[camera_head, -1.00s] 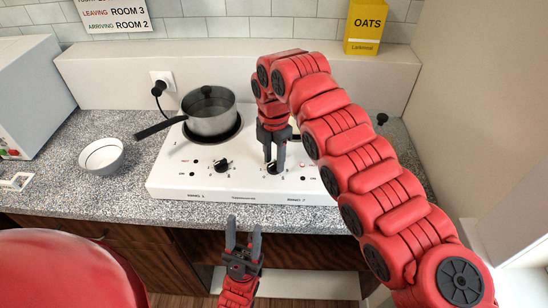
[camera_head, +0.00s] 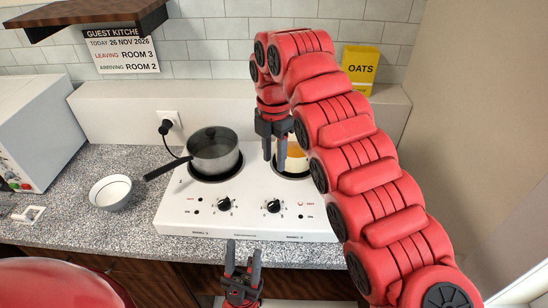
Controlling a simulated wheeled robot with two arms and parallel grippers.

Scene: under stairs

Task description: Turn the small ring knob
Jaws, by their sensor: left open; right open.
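A white two-ring hob (camera_head: 245,228) stands on the counter. Its right ring (camera_head: 283,177) looks smaller than the left one and is mostly behind my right gripper. Two black knobs are on the front: a left knob (camera_head: 224,204) and a right knob (camera_head: 272,206), each with a pale pointer mark seeming to face upper right. A small red light (camera_head: 300,204) shows beside the right knob. My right gripper (camera_head: 274,158) is open, pointing down above and behind the right knob, clear of it. My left gripper (camera_head: 243,250) is open and empty in front of the hob's front edge.
A lidded pot (camera_head: 212,152) sits on the left ring, its handle pointing left. A white bowl (camera_head: 110,192) stands left. An oats box (camera_head: 360,69) is on the ledge behind.

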